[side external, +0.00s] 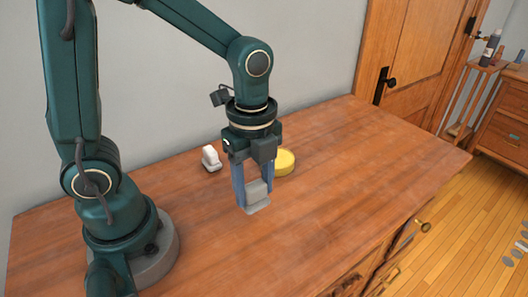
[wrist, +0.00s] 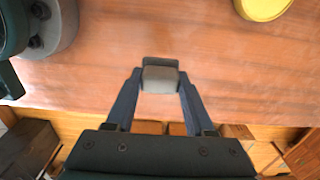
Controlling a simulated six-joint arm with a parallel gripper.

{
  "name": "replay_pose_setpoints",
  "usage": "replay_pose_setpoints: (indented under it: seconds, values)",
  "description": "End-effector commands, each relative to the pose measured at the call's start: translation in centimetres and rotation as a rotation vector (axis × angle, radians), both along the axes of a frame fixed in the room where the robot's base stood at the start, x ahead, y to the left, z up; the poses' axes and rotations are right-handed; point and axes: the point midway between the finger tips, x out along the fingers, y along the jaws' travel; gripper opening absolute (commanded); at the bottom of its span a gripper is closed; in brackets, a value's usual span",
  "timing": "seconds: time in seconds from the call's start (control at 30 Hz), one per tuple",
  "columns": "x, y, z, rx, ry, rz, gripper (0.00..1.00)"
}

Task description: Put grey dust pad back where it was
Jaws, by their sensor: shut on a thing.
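The grey dust pad (side external: 257,190) is a small block with a wider, flat lower part. My gripper (side external: 255,203) is shut on it, with one blue-grey finger on each side. In the wrist view, the pad (wrist: 160,79) sits between the fingertips of my gripper (wrist: 160,84), with its darker edge showing beyond. The pad is low, over the front middle of the wooden top (side external: 330,180). I cannot tell whether its underside touches the wood. The fingers hide part of its sides.
A small white block-like object (side external: 211,158) stands behind and left of my gripper. A yellow round object (side external: 284,162) lies behind and right, and also shows in the wrist view (wrist: 263,6). The wooden top is clear to the right, and its front edge is near.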

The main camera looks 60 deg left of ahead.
Motion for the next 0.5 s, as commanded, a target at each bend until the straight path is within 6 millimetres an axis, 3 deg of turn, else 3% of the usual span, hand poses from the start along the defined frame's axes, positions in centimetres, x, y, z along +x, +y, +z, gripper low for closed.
replay_pose_setpoints:
  seconds: [0.23, 0.5]
  values:
    - [-0.5, 0.2, 0.0, 0.004, 0.018, 0.257, 0.0]
    - [-0.8, 4.7, 1.0, 0.011, 0.025, 1.002, 0.0]
